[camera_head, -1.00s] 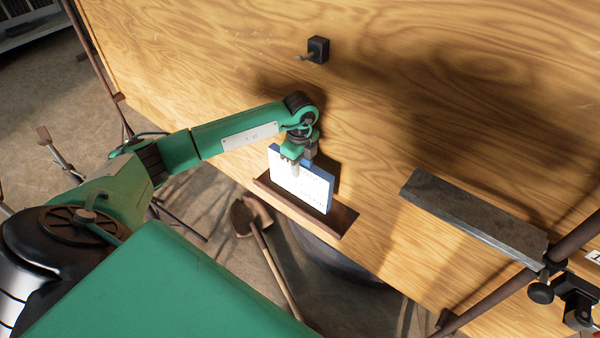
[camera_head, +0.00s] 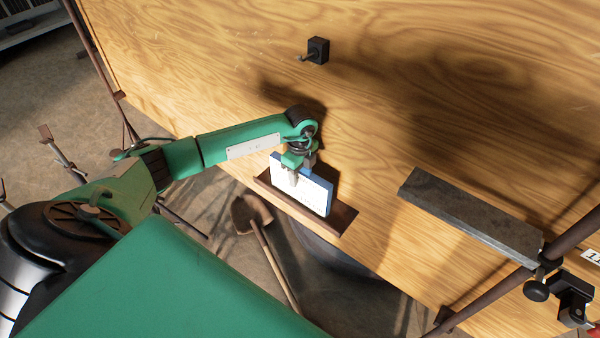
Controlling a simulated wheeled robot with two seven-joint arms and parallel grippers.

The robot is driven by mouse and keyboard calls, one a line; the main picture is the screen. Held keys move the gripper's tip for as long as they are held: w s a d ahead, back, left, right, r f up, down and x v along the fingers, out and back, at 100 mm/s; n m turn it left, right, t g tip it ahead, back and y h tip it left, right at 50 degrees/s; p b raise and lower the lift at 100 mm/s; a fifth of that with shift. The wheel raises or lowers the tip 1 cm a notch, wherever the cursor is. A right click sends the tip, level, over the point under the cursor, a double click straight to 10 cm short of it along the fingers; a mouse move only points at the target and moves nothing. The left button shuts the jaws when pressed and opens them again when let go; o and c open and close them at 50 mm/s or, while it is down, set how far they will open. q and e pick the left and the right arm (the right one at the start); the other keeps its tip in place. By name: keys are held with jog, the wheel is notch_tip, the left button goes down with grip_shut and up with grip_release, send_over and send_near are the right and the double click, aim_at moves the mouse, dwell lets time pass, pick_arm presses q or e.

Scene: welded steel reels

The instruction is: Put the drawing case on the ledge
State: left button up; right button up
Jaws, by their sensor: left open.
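The drawing case (camera_head: 315,193), a flat case with a white face and blue edges, stands upright on a narrow brown wooden ledge (camera_head: 340,218) on the plywood wall. My left gripper (camera_head: 298,174) is open at the top edge of the case, with one finger in front of its white face. The other finger is mostly hidden, so I cannot tell whether either touches the case. My right gripper is not in view.
A grey shelf (camera_head: 470,216) juts from the wall at the right, near a clamp (camera_head: 573,298) on a pole. A black hook block (camera_head: 318,50) sits above. A shovel (camera_head: 262,232) and a dark round object (camera_head: 345,262) are below.

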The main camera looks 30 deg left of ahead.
pick_arm(q)
jog(key=shift+r, duration=0.35)
notch_tip(320, 180, up, 6)
jog(key=shift+r+b, duration=0.15)
jog(key=shift+b, duration=1.05)
jog(key=shift+r, duration=0.35)
jog(key=shift+a, duration=0.1)
